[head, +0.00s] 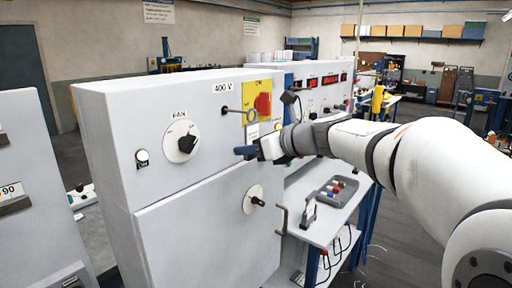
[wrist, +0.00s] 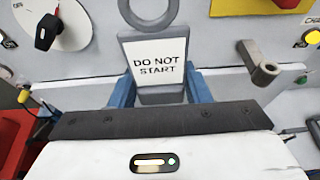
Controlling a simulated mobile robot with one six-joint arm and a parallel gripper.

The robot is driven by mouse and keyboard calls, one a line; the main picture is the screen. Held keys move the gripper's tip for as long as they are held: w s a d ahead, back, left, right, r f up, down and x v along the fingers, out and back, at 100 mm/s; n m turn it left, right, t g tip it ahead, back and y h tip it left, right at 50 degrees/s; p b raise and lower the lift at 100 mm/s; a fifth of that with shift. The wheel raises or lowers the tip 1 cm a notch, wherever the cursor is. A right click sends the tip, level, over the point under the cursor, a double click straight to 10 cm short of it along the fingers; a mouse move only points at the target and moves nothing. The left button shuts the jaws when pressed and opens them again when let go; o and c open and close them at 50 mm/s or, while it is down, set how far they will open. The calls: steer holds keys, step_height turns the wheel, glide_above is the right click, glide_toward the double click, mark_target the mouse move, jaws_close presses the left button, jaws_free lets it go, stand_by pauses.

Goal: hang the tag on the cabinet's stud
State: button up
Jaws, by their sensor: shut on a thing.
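The tag (wrist: 158,62) is a white card reading "DO NOT START" with a grey ring (wrist: 150,10) at its top. My gripper (wrist: 160,92) is shut on the tag's lower end, its blue fingers on either side. In the head view my gripper (head: 246,151) is in front of the cabinet (head: 190,225), and the tag (head: 252,132) stands upright above it.
The fan dial (head: 182,142) is left of the tag, and a yellow panel with a red switch (head: 262,103) is behind it. A grey bracket-like part (wrist: 262,63) juts out right of the tag. A bench with a tray (head: 336,191) stands right of the cabinet.

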steer(key=shift+w+a, duration=0.4)
steer(key=shift+a, duration=0.15)
steer(key=shift+w+a, duration=0.1)
steer(key=shift+a, duration=0.05)
steer(key=shift+w+a, duration=0.1)
stand_by(0.4)
steer(key=shift+f, duration=0.25)
steer(key=o, duration=1.1)
steer(key=shift+o, duration=0.2)
steer(key=p+v, duration=0.1)
steer(key=v, duration=0.8)
steer(key=shift+f+p, duration=0.3)
